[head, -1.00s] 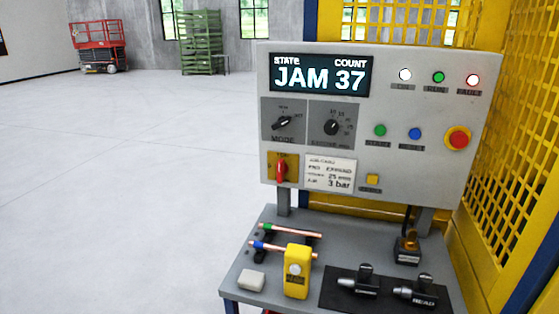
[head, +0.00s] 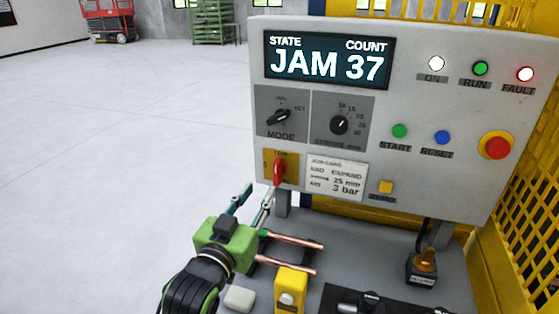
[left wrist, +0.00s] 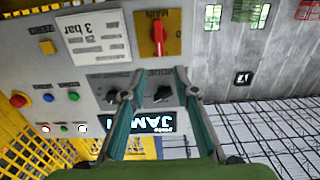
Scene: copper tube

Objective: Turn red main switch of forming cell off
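The red main switch (head: 279,172) sits on a yellow plate at the lower left of the grey control panel (head: 405,75). Its handle stands about upright. My left gripper (head: 259,191) is open and empty, just below and left of the switch in the head view. In the left wrist view, which shows the panel upside down, the red switch (left wrist: 158,36) is beyond the two fingertips of the gripper (left wrist: 158,80), roughly in line with the gap between them. The fingers do not appear to touch it. My right gripper is in neither view.
Copper tubes (head: 291,241), a yellow box with a pale button (head: 289,292) and a white block (head: 239,299) are on the bench below the panel. Mode knob (head: 279,117) sits above the switch. Yellow mesh fencing (head: 530,200) stands at right. Open floor lies left.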

